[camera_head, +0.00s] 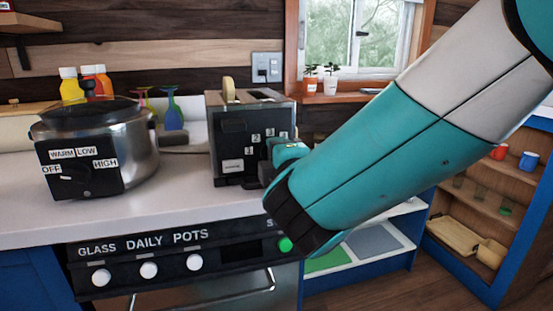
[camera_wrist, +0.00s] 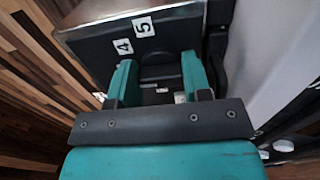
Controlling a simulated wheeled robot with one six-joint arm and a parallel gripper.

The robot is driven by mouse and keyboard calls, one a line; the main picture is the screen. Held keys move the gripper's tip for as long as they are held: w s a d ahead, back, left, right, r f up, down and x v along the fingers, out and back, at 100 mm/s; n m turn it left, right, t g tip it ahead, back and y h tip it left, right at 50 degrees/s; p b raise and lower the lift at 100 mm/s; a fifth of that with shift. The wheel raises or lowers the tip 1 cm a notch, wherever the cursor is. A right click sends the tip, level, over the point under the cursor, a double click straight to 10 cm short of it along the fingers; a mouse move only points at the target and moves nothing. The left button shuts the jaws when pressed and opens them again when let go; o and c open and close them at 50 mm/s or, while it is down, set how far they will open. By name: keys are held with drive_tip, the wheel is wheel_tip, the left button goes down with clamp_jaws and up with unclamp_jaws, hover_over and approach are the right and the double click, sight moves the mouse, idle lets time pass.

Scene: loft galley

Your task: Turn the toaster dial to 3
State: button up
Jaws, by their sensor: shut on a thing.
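The toaster (camera_head: 232,128) is a dark box with a metal top on the counter, with a slice of bread showing at its top. Small white number labels (camera_head: 268,133) sit on its front, too small to read surely. My gripper (camera_head: 272,160) is at the right part of the toaster's front and hides the dial in the head view. In the wrist view, my gripper's teal fingers (camera_wrist: 158,78) are on either side of the dark dial (camera_wrist: 160,62), shut on it. Labels 4 and 5 (camera_wrist: 133,37) show beside the dial. Its pointer is hidden, so the setting cannot be told.
A slow cooker (camera_head: 95,145) stands left of the toaster on the pale counter (camera_head: 190,215). Bottles and glasses stand behind it. An oven front with white knobs (camera_head: 149,269) lies below the counter's edge. Open shelves (camera_head: 480,200) are at right.

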drive_tip(key=o, duration=0.9)
drive_tip(key=shift+b+v, duration=3.5)
drive_tip(key=shift+v, duration=5.3)
drive_tip(key=shift+r, duration=0.1)
